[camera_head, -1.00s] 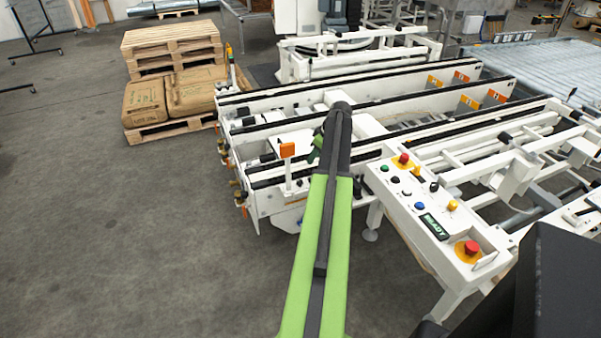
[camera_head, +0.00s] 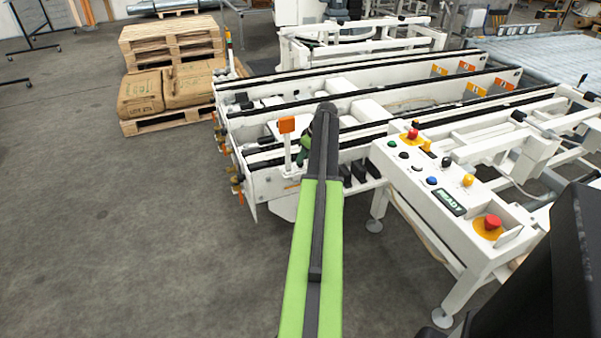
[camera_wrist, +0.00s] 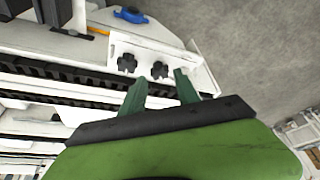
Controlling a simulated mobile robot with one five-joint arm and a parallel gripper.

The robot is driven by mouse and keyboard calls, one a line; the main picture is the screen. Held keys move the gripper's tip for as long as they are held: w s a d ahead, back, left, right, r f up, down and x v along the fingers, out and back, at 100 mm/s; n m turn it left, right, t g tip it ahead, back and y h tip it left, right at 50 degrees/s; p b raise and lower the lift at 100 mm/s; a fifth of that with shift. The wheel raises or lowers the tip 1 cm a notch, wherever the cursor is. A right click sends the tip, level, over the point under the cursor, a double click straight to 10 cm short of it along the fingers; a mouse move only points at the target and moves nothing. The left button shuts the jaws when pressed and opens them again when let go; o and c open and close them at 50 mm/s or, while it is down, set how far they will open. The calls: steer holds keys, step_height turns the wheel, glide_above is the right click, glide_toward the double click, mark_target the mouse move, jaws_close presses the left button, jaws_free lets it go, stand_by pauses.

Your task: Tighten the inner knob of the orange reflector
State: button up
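The orange reflector (camera_head: 287,124) stands on a white post at the near left corner of the conveyor in the head view. Two black knobs, one on the left (camera_wrist: 127,62) and one on the right (camera_wrist: 160,70), sit side by side on a white bracket (camera_wrist: 150,50) in the wrist view. I cannot tell which is the inner one. My gripper (camera_wrist: 163,77) is open, with two green fingers apart and nothing held. Its tips point at the bracket, and the right knob shows just beyond the gap between them. In the head view my arm mostly hides the gripper, just right of the reflector.
A white control panel (camera_head: 405,168) with coloured buttons and a red emergency stop (camera_head: 492,222) stands right of my arm. Pallets (camera_head: 170,35) and brown sacks (camera_head: 195,84) are at the back left. The grey floor on the left is clear. A blue part (camera_wrist: 130,15) lies beyond the bracket.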

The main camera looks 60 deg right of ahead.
steer(key=b+x, duration=0.1)
steer(key=x, duration=0.1)
steer(key=shift+w+f, duration=0.1)
steer(key=shift+f, duration=0.3)
steer(key=shift+r, duration=0.1)
